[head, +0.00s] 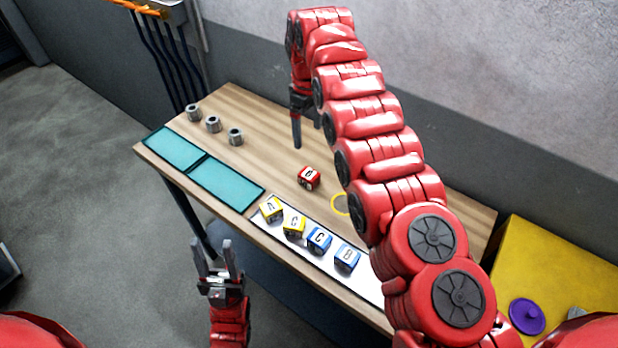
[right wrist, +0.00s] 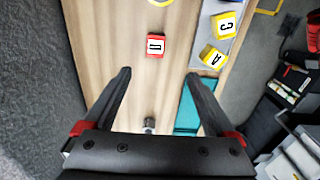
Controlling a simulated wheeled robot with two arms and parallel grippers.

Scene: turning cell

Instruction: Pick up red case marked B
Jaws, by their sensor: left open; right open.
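A small red case (head: 309,178) with a white label sits on the wooden table (head: 260,130); its letter is too small to read surely. My right gripper (head: 307,134) is open and empty, pointing down over the table, behind and apart from the case. In the right wrist view, the red case (right wrist: 155,46) lies just beyond the two spread fingertips (right wrist: 159,76), not between them. My left gripper (head: 212,245) is open and empty, in front of the table's near edge.
A pale strip (head: 283,243) holds yellow cases (head: 271,208) and blue cases (head: 319,241). A yellow ring (head: 340,204) is right of the red case. Teal mats (head: 225,187) and three metal cylinders (head: 213,124) are at left. A wall (head: 500,90) stands behind.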

